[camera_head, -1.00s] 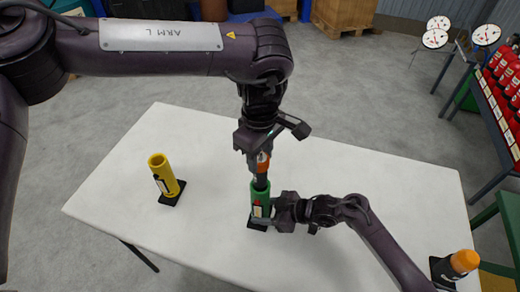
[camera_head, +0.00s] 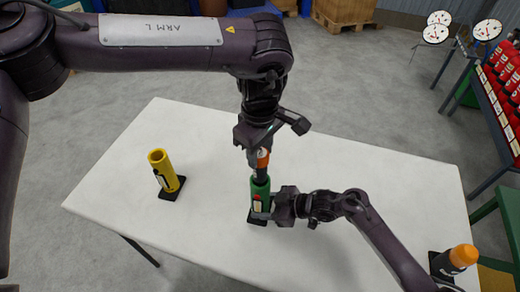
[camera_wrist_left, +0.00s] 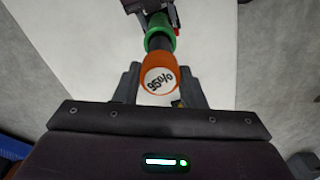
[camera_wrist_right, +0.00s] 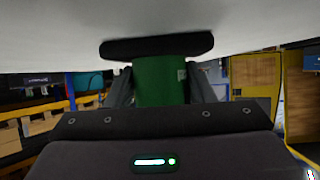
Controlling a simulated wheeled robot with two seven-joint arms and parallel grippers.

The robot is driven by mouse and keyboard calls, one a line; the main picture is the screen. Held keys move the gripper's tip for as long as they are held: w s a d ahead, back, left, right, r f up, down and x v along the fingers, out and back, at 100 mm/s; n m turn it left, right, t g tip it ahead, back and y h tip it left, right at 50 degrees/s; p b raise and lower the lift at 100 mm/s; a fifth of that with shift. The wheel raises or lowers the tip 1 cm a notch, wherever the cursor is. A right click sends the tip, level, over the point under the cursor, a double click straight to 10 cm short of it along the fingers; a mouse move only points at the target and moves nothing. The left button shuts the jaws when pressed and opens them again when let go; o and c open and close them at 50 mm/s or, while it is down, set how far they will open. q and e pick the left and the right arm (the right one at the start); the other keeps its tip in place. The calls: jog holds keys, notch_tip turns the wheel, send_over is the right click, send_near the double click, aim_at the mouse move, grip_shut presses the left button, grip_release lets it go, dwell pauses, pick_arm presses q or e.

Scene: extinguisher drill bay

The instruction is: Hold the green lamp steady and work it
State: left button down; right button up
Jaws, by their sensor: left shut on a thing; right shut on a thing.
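The green lamp (camera_head: 260,187) is an upright green tube on a black base on the white table. My right gripper (camera_head: 272,205) is shut on its side from the right; the green body fills the jaws in the right wrist view (camera_wrist_right: 160,82). My left gripper (camera_head: 258,152) is above, shut on a dark cell with an orange cap (camera_head: 263,158). The cap reads "95%" in the left wrist view (camera_wrist_left: 158,80). The cell's dark lower part meets the lamp's open top, seen as a green ring (camera_wrist_left: 160,30); how deep it sits is hidden.
A yellow tube (camera_head: 162,168) stands on a black base to the left. A black cell with an orange cap (camera_head: 461,256) stands at the table's right front corner. A rack of red extinguishers (camera_head: 503,82) is beyond the right edge. The white table (camera_head: 370,175) is otherwise clear.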

aim_at(260, 172)
pick_arm(q)
jog(key=shift+f, duration=3.85)
dwell(0.6)
jog(key=c, duration=0.8)
grip_release()
jog(key=shift+c, duration=0.2)
notch_tip(260, 172, up, 12)
pick_arm(e)
jog(key=o, duration=0.8)
